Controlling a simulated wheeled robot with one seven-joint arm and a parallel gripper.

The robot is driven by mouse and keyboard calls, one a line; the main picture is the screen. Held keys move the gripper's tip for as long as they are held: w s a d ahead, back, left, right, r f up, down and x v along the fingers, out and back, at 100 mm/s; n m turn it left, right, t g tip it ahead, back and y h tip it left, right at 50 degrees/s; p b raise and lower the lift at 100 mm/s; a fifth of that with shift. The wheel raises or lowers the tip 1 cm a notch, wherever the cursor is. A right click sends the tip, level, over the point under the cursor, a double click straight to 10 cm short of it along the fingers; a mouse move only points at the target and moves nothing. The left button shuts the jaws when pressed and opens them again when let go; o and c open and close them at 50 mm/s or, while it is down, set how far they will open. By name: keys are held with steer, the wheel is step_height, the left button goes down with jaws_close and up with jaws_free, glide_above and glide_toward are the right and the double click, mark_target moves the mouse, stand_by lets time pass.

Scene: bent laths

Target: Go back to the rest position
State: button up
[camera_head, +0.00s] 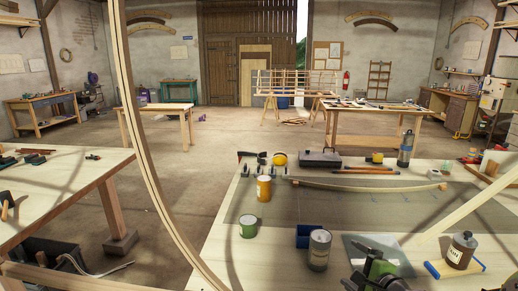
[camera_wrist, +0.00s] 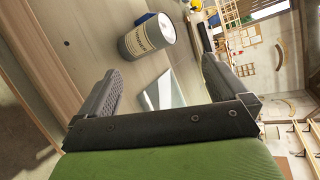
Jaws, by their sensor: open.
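My gripper (camera_wrist: 160,85) is open in the wrist view, with its two dark ribbed fingers spread apart and nothing between them. In the head view my gripper (camera_head: 372,262) shows at the bottom, low over the near part of the right workbench (camera_head: 225,238). A grey labelled tin (camera_head: 319,250) stands to its left. The tin also shows beyond the fingers in the wrist view (camera_wrist: 146,38). A pale glassy sheet (camera_head: 400,254) lies on the bench behind and beside my gripper and is partly hidden by it.
A tall bent lath (camera_head: 150,170) rises left of the bench. A curved lath (camera_head: 365,186) lies across the bench. A dark bottle (camera_head: 462,250) and a blue-handled tool (camera_head: 442,271) are to the right. Yellow (camera_head: 264,189) and green (camera_head: 248,227) cans stand left. Open floor (camera_head: 240,140) lies behind.

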steer(key=s+a+r+n+g, duration=0.2)
steer(key=s+a+n+g, duration=0.25)
steer(key=a+n, duration=0.55)
steer(key=s+a+r+n+g+h, duration=0.1)
steer(key=s+n, duration=0.4)
steer(key=s, duration=0.7)
steer(key=s+a+r+n+g+h, duration=0.1)
steer(key=s+n, duration=0.4)
steer(key=s, duration=0.7)
step_height(320, 180, up, 3)
steer(key=shift+s+a+f+g+h, duration=0.2)
steer(key=shift+s+a+g+h, duration=0.1)
steer(key=shift+a+g, duration=0.5)
